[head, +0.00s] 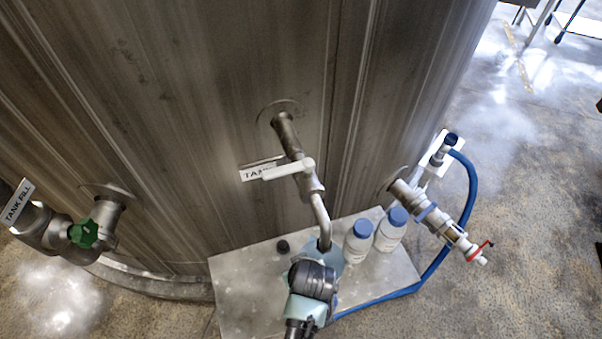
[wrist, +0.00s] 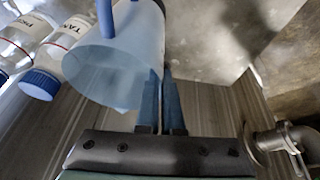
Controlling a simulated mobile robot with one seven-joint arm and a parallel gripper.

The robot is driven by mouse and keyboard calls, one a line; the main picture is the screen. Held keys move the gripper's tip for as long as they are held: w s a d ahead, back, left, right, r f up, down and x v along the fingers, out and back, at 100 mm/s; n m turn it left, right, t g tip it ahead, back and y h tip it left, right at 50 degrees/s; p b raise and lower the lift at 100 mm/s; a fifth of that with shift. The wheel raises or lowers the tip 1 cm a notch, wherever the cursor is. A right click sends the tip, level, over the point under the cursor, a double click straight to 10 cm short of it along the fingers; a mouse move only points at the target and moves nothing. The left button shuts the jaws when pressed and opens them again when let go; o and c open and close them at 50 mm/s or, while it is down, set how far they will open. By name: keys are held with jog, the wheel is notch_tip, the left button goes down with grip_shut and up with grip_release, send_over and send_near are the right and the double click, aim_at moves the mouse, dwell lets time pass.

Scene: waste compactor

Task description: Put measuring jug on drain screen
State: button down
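The measuring jug is a pale blue, translucent vessel, and its wide mouth (wrist: 108,75) fills the upper middle of the wrist view. In the head view, part of the jug (head: 330,254) shows beneath the tank tap's bent spout, behind my gripper. My gripper (wrist: 161,78) has two blue fingers close together at the jug's right wall, one on each side of it, and appears shut on that wall. In the head view, the wrist hides the fingertips and the jug's lower part. I cannot make out a drain screen in either view.
A grey slab (head: 240,287) stands against the metal tank. Two white bottles with blue caps (head: 358,242) (head: 391,230) stand right of the jug. A small black cap (head: 283,247) lies left. A valve with a red handle (head: 462,243) and a blue hose (head: 470,188) are farther right.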

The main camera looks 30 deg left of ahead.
jog(key=shift+f, duration=1.25)
jog(key=shift+f, duration=0.15)
jog(key=c, duration=1.1)
grip_release()
jog(key=shift+o, duration=0.2)
jog(key=shift+r, duration=0.35)
jog(key=v, duration=1.2)
jog(key=shift+p, duration=0.35)
jog(key=shift+s+d+f, duration=0.1)
jog(key=shift+f, duration=0.05)
